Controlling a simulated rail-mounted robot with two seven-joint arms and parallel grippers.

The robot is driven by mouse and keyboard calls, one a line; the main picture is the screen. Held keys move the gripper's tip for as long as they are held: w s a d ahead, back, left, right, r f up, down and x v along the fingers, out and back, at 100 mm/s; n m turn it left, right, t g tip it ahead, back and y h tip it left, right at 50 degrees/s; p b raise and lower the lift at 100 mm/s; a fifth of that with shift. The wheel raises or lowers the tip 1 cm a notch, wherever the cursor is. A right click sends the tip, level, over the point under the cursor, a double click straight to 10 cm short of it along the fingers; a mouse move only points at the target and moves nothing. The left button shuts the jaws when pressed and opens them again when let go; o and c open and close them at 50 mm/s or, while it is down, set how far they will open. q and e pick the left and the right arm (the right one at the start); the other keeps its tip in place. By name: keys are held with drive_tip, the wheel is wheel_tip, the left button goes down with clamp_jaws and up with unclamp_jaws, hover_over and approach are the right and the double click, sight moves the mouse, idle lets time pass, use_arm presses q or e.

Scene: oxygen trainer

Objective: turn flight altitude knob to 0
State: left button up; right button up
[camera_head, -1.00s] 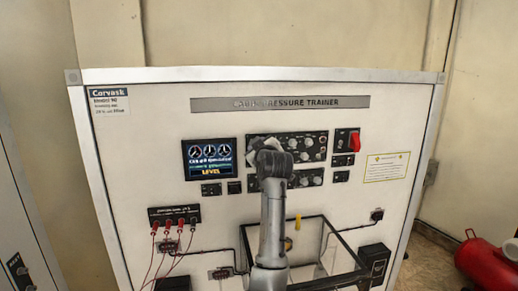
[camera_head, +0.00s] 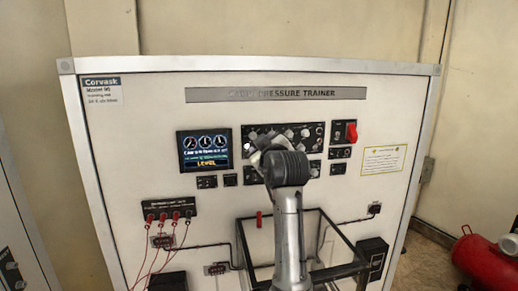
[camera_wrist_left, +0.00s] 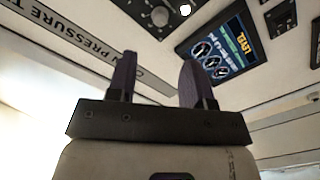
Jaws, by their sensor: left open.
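The black knob panel (camera_head: 312,133) is on the upper middle of the trainer front, with several round knobs. Its labels are too small to read, so I cannot tell which is the flight altitude knob. My left arm rises in front of the panel in the head view and covers part of it. My left gripper (camera_head: 255,143) is mostly hidden behind its wrist there. In the left wrist view my left gripper (camera_wrist_left: 158,60) is open and empty between its two dark fingers. Part of the knob panel (camera_wrist_left: 150,5) shows beyond the fingertips, apart from them. My right gripper is not in view.
A lit screen (camera_head: 205,150) sits left of the knob panel. A red switch (camera_head: 351,131) is at its right. Red cables (camera_head: 155,248) hang at the lower left. An open framed box (camera_head: 345,240) sticks out below. A red tank (camera_head: 490,260) stands right of the trainer.

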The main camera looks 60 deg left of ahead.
use_arm(q)
drive_tip(key=shift+b+v, duration=0.35)
drive_tip(key=shift+v, duration=1.5)
